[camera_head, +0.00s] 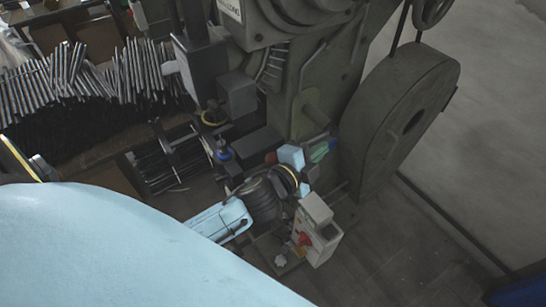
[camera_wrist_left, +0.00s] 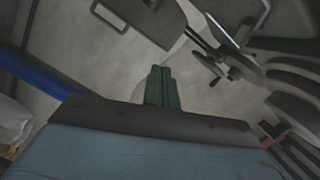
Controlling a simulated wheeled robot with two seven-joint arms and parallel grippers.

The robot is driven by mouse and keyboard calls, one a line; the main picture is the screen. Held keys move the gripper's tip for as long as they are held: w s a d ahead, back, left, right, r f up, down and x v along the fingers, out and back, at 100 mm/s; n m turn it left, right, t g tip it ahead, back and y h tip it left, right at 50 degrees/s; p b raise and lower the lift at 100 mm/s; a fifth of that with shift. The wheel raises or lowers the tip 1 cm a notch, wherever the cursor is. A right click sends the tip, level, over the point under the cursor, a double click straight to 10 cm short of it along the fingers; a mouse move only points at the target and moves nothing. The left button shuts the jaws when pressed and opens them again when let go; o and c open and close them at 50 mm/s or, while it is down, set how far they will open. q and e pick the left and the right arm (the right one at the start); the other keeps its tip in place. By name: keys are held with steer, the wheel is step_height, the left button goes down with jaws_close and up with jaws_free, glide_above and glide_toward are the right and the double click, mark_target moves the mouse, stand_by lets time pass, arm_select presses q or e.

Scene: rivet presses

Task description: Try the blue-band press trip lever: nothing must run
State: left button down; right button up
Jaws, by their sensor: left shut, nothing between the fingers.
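The press (camera_head: 330,70) is a large grey-green machine in the upper middle of the head view, with a flywheel (camera_head: 400,120) on its right side. A small blue ring (camera_head: 222,153) shows on a dark part low at its left; I cannot tell whether it marks the blue-band press. My left gripper (camera_head: 320,152) is close to the lower front of the press, with its green fingers shut and empty. The fingers also show together in the left wrist view (camera_wrist_left: 163,87). I cannot clearly pick out the trip lever. My right gripper is not in view.
A grey switch box (camera_head: 318,232) with a red knob (camera_head: 304,239) stands just below my left wrist. A rack of metal rods (camera_head: 75,75) fills the upper left. Bare floor (camera_head: 490,130) lies right.

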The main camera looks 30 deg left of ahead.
arm_select(q)
steer(key=s+d+r+m+g+h, duration=0.2)
steer(key=s+d+r+m+h, duration=0.1)
steer(key=d+r+m+h, duration=0.6)
steer(key=s+d+r+m+g+h, duration=0.2)
steer(key=s+d+r+m+h, duration=0.15)
steer(key=r+m+h, duration=0.6)
steer(key=s+d+m+g+y, duration=0.1)
steer(key=s+d+m+g, duration=0.3)
steer(key=m, duration=0.5)
steer(key=s+d+m+g+y, duration=0.1)
steer(key=s+m+g+y, duration=0.15)
steer(key=m+g, duration=0.55)
steer(key=a+f+m+y, duration=0.7)
steer(key=f+m+y, duration=0.25)
steer(key=f, duration=0.25)
steer(key=w+a+f+m+y, duration=0.1)
steer(key=w+a+y, duration=0.2)
steer(key=a, duration=0.6)
steer(key=w+a+f+m+t+y, duration=0.1)
steer(key=w+a+y, duration=0.3)
steer(key=a+y, duration=0.3)
steer(key=shift+a+t+p, duration=0.3)
steer(key=shift+a+p, duration=0.1)
steer(key=shift+a, duration=0.8)
